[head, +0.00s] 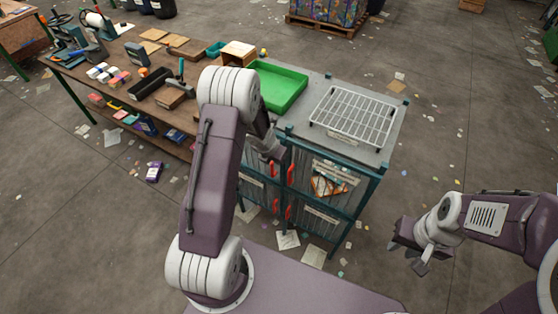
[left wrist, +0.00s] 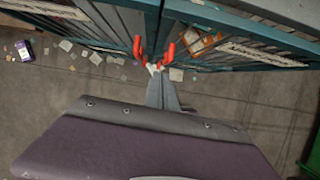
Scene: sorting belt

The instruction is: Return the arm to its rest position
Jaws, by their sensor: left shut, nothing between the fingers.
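My left arm rises from the front and bends down toward the cabinet; its gripper is mostly hidden behind my own arm in the head view. In the left wrist view the left gripper (left wrist: 157,72) is shut and empty, its tips close to the red door handles (left wrist: 171,52) of the cabinet. I cannot tell whether it touches them. My right gripper (head: 406,257) hangs over bare floor to the right of the cabinet, apart from everything; its fingers look spread and empty.
The grey-and-teal cabinet (head: 392,113) stands in front, with a green tray (head: 285,88) and a white wire rack (head: 352,117) on top. A wooden workbench (head: 107,92) with tools and boxes is at left. Floor at right is mostly free.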

